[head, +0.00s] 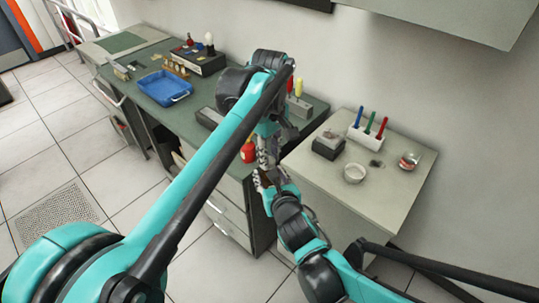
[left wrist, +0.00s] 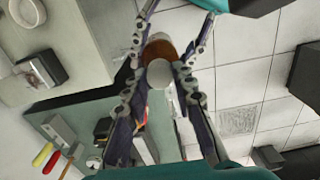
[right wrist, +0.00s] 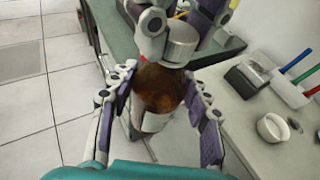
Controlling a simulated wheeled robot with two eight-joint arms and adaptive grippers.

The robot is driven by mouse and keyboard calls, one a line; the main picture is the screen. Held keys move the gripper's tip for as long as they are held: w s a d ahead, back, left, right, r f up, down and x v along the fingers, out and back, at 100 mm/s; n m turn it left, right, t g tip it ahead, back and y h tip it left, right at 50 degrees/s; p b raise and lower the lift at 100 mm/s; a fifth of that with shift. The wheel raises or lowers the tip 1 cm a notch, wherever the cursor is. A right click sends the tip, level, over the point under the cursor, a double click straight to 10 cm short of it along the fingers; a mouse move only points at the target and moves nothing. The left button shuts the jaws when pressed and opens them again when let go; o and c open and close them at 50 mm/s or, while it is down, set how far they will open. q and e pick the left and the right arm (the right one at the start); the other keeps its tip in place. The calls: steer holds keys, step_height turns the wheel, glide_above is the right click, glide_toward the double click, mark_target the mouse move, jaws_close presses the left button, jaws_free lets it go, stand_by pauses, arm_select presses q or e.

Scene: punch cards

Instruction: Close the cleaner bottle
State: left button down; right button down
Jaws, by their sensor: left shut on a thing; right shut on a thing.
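The cleaner bottle is brown, with a pale label; its brown body (right wrist: 158,90) shows between the fingers of my right gripper (right wrist: 157,80) in the right wrist view. My right gripper is shut on the bottle. My left gripper (left wrist: 160,72) is shut on the pale grey round cap (left wrist: 159,73), with the brown bottle (left wrist: 160,48) just beyond it in the left wrist view. The cap (right wrist: 178,42) overlaps the bottle's top in the right wrist view; the neck is hidden, so I cannot tell whether it is seated. In the head view the grippers meet at the bench edge.
The green bench (head: 140,92) bears a blue tray (head: 163,88) and a red container (head: 248,152) near the grippers. The pale side table (head: 385,195) holds a white dish (head: 354,173), a dark box (head: 328,145), a marker holder (head: 366,134) and a jar (head: 409,161). Open floor lies left.

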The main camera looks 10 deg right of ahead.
arm_select(q)
steer(key=m, duration=0.9)
steer(key=shift+m, duration=0.4)
steer(key=m, duration=0.4)
steer(key=shift+m, duration=0.3)
steer(key=m, duration=0.3)
steer(key=shift+m, duration=0.3)
steer(key=c, duration=1.3)
jaws_free()
steer(key=shift+o, duration=0.2)
steer(key=shift+r, duration=2.2)
